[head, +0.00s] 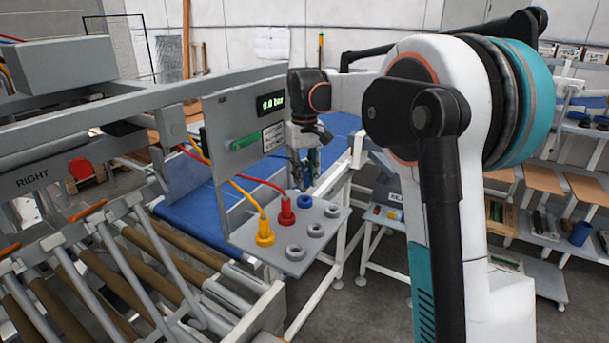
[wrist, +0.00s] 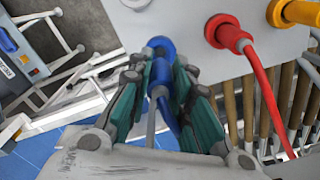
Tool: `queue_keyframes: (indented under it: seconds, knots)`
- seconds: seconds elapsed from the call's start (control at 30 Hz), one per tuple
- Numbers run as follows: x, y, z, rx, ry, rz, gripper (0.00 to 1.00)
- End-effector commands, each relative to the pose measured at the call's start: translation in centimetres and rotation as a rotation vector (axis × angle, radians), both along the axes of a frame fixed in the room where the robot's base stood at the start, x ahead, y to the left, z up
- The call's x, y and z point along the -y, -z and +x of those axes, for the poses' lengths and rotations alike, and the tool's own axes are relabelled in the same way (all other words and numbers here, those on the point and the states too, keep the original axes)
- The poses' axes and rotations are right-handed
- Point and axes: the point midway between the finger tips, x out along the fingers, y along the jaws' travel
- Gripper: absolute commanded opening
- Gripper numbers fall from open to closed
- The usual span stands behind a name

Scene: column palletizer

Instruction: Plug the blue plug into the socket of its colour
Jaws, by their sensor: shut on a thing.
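My gripper (head: 302,172) is shut on the blue plug (wrist: 160,75), which sits between the teal fingers in the wrist view. In the head view my gripper hangs just behind and above the blue socket (head: 305,202), a blue ring on a grey shelf plate (head: 335,214). The blue socket also shows in the wrist view (wrist: 160,43), just beyond the plug's tip. I cannot tell whether plug and socket touch. In the head view the fingers mostly hide the plug.
A red plug (head: 286,212) and a yellow plug (head: 264,232) with hoses stand on the same plate beside the blue socket. Several grey rings (head: 315,230) line its front. An upright panel (head: 232,140) with a display rises at left. A blue conveyor belt (head: 205,208) runs behind.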

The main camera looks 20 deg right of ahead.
Motion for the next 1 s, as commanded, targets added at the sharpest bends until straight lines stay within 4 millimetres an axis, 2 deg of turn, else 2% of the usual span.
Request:
queue_keyframes:
  seconds: [1.0]
  knots:
    - [0.0,1.8,0.0,0.000,0.000,0.000,0.00]
